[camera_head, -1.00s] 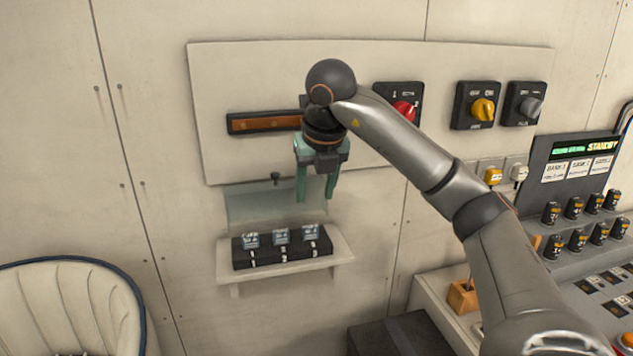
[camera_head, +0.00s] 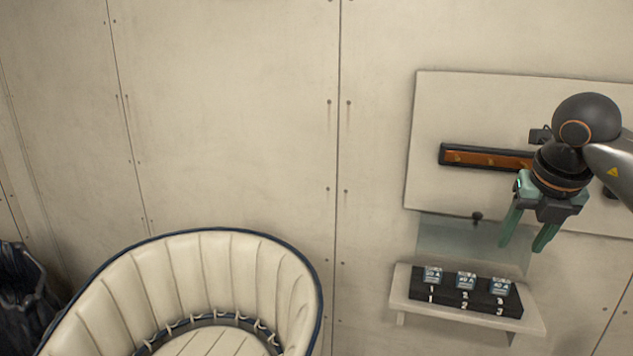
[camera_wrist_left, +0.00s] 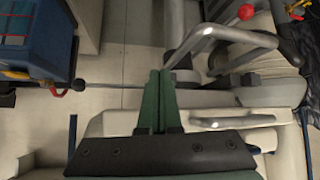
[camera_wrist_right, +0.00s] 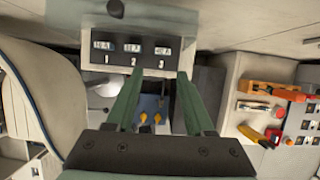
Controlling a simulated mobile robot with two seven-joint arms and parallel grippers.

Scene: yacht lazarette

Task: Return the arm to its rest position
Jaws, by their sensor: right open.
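My right gripper (camera_head: 528,226) is at the right of the head view, in front of the wall panel and above a small shelf. It is open and empty, fingers pointing down. In the right wrist view its two green fingers (camera_wrist_right: 155,100) stand apart with nothing between them. My left gripper (camera_wrist_left: 157,85) shows only in the left wrist view. Its two green fingers lie close together with no object seen between them.
The white shelf (camera_head: 408,309) carries a black block (camera_head: 483,305) numbered 1 to 3 with small labelled pieces. Behind is a panel (camera_head: 432,112) with an orange strip (camera_head: 489,158). A cream padded chair (camera_head: 200,262) stands at left. The left wall is bare.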

